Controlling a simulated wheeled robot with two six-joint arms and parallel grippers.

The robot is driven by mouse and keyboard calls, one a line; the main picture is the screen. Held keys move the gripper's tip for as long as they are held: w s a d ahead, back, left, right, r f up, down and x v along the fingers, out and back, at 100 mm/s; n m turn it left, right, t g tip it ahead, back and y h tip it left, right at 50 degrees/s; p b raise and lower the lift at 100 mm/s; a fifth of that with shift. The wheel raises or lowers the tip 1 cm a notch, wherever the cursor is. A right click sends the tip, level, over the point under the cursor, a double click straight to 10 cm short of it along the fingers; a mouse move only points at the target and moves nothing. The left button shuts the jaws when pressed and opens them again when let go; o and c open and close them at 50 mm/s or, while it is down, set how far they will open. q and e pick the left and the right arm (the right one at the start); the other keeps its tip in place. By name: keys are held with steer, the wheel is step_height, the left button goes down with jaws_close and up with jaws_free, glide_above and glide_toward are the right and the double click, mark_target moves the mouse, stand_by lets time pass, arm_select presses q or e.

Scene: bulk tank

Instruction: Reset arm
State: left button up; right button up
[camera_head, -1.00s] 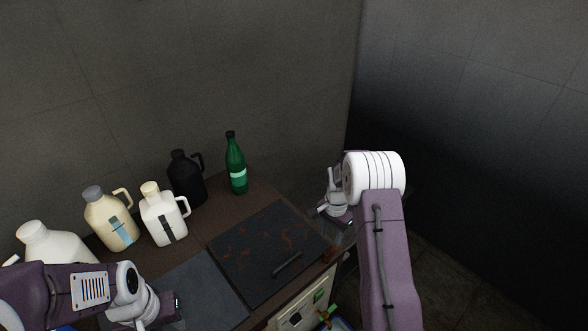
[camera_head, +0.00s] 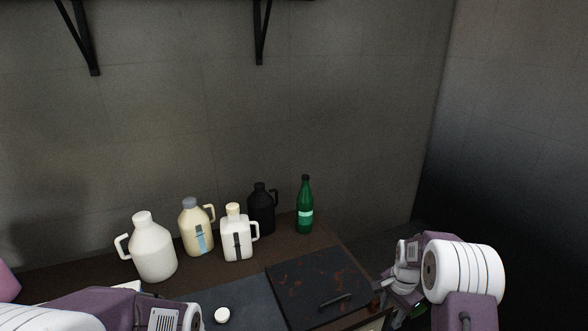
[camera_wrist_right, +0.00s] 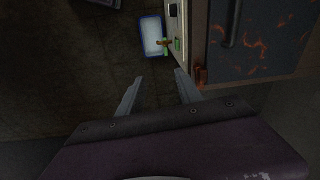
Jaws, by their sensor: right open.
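My right gripper (camera_wrist_right: 158,76) is open and empty in the right wrist view, its two fingers apart above the dark floor. In the head view my right arm comes in at the lower right, and its gripper (camera_head: 386,290) hangs just right of the counter's right end. My left arm shows at the bottom left of the head view; its gripper is below the frame edge.
On the counter stand a white jug (camera_head: 153,250), a cream jug (camera_head: 194,232), a smaller white jug (camera_head: 237,240), a black jug (camera_head: 261,210) and a green bottle (camera_head: 305,208). A rusty dark lid (camera_head: 300,280) lies in front. A blue-rimmed tray (camera_wrist_right: 152,35) is below.

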steer(key=s+a+r+n+t, duration=0.1)
steer(key=s+a+r+n, duration=0.25)
steer(key=a+r, duration=0.4)
arm_select(q)
steer(key=shift+w+f, duration=0.15)
steer(key=shift+w, duration=0.35)
arm_select(e)
steer(key=s+a+f+n, duration=0.1)
steer(key=s+a+n, duration=0.2)
steer(key=s+n, duration=0.5)
steer(key=s, duration=0.7)
steer(key=shift+s+f+g, duration=0.15)
steer(key=shift+s+g, duration=0.2)
steer(key=shift+g, duration=0.05)
arm_select(q)
steer(key=shift+s, duration=0.1)
arm_select(e)
steer(key=shift+s+n, duration=0.1)
steer(key=shift+n, duration=0.15)
